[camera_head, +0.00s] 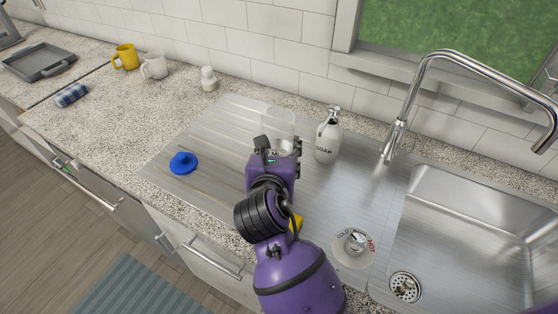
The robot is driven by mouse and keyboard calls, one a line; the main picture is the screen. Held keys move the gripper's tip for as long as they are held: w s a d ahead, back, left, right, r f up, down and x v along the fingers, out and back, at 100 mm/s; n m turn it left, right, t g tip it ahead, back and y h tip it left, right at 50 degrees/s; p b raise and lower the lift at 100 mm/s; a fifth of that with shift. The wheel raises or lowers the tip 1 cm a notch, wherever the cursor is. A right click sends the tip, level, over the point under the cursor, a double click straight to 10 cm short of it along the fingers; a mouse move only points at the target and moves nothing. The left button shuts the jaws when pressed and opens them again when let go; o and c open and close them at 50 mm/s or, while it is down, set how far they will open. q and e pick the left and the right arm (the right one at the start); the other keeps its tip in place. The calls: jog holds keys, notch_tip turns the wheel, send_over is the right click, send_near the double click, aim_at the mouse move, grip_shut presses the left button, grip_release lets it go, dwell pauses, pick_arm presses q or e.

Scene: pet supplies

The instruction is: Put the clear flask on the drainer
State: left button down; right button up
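The clear flask (278,120) is a see-through vessel at the back of the ribbed metal drainer (215,133). It looks upright, but its lower part is hidden behind my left gripper (279,146). That gripper's dark fingers are spread apart at the flask's near side. I cannot tell whether they press on the flask, or whether its base touches the drainer. My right gripper is out of view; only a purple piece of that arm shows at the lower right edge.
A soap bottle (328,137) stands right of the flask. A blue plunger-shaped thing (183,162) lies on the drainer's left. A yellow thing (298,223) is partly hidden by my arm. The sink (470,215) and tall faucet (396,130) are at right. Mugs (154,66) stand back left.

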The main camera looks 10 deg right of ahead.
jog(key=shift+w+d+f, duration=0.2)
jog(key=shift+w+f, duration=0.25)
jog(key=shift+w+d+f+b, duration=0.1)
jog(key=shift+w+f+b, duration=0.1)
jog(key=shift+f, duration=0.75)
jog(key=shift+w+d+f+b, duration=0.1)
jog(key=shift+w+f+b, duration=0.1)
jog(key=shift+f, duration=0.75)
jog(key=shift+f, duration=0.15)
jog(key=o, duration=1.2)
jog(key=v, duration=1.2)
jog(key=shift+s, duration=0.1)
